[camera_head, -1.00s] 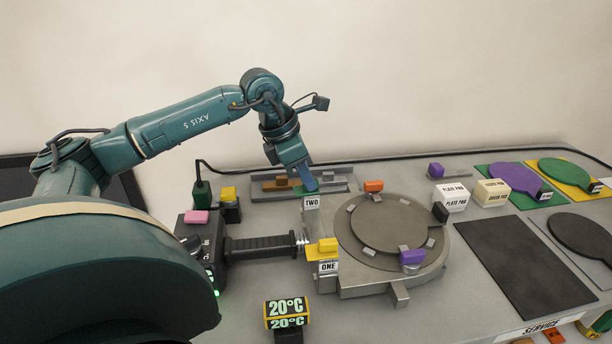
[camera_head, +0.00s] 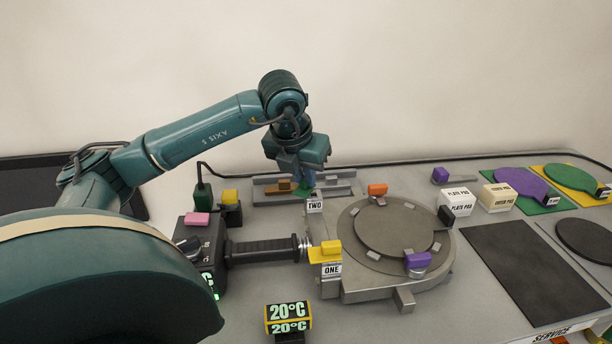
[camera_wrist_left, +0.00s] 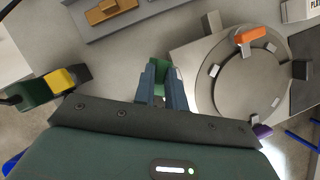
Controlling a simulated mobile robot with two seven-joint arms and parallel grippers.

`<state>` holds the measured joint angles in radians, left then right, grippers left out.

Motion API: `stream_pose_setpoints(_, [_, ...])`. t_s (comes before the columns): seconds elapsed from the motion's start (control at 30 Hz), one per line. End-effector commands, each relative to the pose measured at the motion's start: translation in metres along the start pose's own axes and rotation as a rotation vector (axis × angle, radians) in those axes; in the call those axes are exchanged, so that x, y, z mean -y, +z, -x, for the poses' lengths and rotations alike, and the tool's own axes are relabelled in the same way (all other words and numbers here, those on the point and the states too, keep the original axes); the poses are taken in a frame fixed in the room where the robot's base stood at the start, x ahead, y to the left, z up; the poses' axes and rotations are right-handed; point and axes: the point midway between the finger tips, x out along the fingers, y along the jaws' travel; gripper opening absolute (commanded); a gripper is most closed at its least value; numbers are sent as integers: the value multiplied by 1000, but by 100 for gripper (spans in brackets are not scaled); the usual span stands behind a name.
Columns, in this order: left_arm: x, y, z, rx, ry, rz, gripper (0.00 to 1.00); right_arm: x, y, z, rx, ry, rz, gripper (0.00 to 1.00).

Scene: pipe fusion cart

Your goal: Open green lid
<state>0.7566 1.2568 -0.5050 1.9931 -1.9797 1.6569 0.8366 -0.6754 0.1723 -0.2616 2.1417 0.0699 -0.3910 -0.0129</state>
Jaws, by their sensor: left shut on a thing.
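A small green block (camera_wrist_left: 160,77) sits between the two blue-grey fingers of my left gripper (camera_wrist_left: 162,88) in the left wrist view. The fingers are shut on it. My right gripper is not in view.
Right of the gripper stands a round grey plate fixture (camera_head: 393,232) with orange (camera_head: 377,189) and purple (camera_head: 417,260) blocks. Behind is a metal rail tray (camera_head: 270,194) with an orange-brown piece. A black-handled tool (camera_head: 265,250) and a 20°C display (camera_head: 288,316) lie in front.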

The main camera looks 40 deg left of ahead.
Motion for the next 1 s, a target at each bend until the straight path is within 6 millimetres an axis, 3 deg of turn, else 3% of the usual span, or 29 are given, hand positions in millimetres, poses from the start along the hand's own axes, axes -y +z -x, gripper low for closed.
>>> stream_pose_setpoints(0.5, [-7, 0, 2, 2, 161, 394, 0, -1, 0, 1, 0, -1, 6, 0])
stream_pose_setpoints(1.0, [-9, -2, 2, 1, 218, 529, 0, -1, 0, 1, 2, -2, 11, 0])
